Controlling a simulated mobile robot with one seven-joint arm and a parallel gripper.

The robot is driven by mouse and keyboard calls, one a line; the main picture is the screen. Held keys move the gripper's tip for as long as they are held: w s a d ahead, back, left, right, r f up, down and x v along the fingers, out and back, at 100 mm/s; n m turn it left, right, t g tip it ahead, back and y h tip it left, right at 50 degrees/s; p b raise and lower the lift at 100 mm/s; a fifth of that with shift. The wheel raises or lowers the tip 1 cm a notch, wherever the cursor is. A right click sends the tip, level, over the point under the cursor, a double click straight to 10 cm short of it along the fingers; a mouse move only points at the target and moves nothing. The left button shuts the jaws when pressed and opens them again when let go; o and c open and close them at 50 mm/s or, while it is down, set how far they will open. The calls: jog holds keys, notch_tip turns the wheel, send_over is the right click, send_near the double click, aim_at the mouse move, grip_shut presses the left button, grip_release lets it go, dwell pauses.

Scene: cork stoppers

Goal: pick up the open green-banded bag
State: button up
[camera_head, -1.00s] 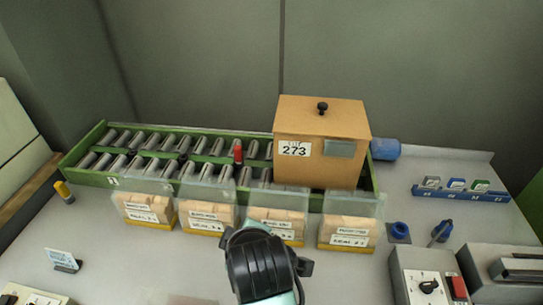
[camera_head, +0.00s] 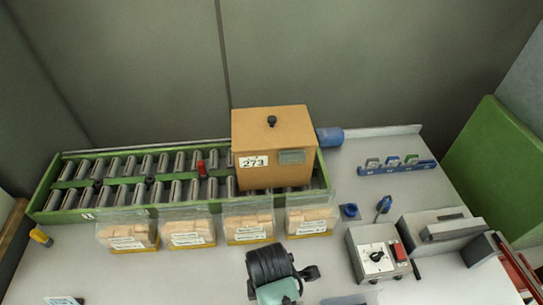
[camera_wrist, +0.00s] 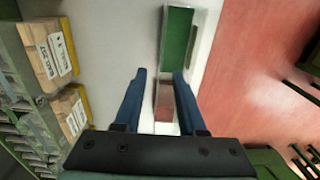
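Several clear bags of corks stand in a row along the front of the roller tray: a far-left bag (camera_head: 128,237), a second (camera_head: 190,232), a third (camera_head: 248,228) and a right-hand bag (camera_head: 311,219). Their lower bands look yellow; I cannot make out a green-banded bag. Two bags (camera_wrist: 47,50) also show at the left of the wrist view. My gripper (camera_wrist: 160,75) is open, its two blue fingers apart with nothing held between them. A green panel (camera_wrist: 177,38) in a pale frame lies beyond the fingertips. In the head view my fingers are hidden below my black wrist.
A green roller tray (camera_head: 70,216) spans the back, with a brown box (camera_head: 274,150) marked 273 over its right end. A blue rack (camera_head: 397,168) and a grey device with a dial (camera_head: 375,257) stand to the right.

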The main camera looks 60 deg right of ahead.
notch_tip(320, 180, down, 3)
jog(key=shift+r, duration=0.15)
jog(key=shift+s+f+p, duration=0.2)
jog(key=shift+f+p, duration=0.6)
jog(key=shift+f, duration=1.8)
grip_shut()
